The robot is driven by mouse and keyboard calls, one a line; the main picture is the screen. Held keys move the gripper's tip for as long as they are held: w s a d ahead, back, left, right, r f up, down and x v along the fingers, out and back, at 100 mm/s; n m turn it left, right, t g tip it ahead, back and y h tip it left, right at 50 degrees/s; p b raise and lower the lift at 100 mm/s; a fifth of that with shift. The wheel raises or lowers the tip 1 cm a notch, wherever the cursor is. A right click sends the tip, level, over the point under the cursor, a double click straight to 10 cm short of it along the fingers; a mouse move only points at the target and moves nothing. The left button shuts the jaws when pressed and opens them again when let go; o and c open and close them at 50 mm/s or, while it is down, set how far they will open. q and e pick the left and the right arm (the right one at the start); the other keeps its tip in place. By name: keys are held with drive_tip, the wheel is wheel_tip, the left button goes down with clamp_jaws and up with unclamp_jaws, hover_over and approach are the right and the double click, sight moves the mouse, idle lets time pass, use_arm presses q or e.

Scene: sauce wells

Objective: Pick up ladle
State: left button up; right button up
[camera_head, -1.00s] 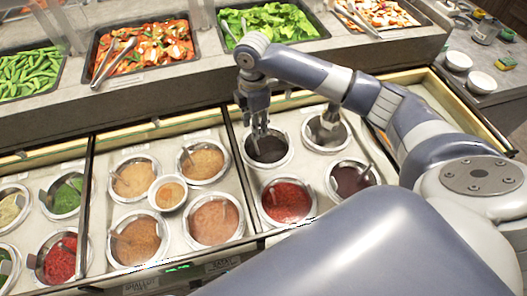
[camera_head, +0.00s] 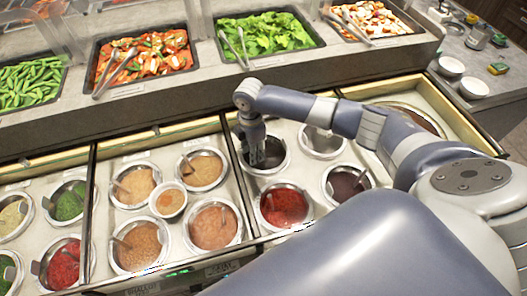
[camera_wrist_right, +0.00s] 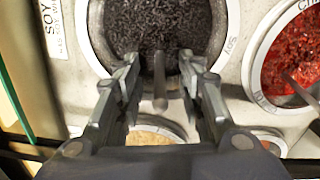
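The right gripper (camera_head: 257,158) reaches down over the well of dark sauce (camera_head: 277,152) in the head view. In the right wrist view the same gripper (camera_wrist_right: 160,72) is open, with a finger on each side of a thin grey ladle handle (camera_wrist_right: 160,88). The handle stands between the fingers with visible gaps, not gripped. The dark sauce (camera_wrist_right: 150,22) fills the well beyond the fingertips. The ladle's bowl is hidden. In the head view the gripper covers most of this ladle. My left gripper is not in view.
A red sauce well (camera_head: 284,206) sits just in front, and another dark well (camera_head: 348,184) stands to the right. Several tan sauce wells lie left of a divider. Food trays, one with green leaves (camera_head: 268,30), line the raised shelf behind.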

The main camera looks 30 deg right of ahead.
clamp_jaws()
drive_tip(key=shift+r, duration=0.1)
wheel_tip(320, 180, up, 10)
drive_tip(key=shift+b, duration=0.85)
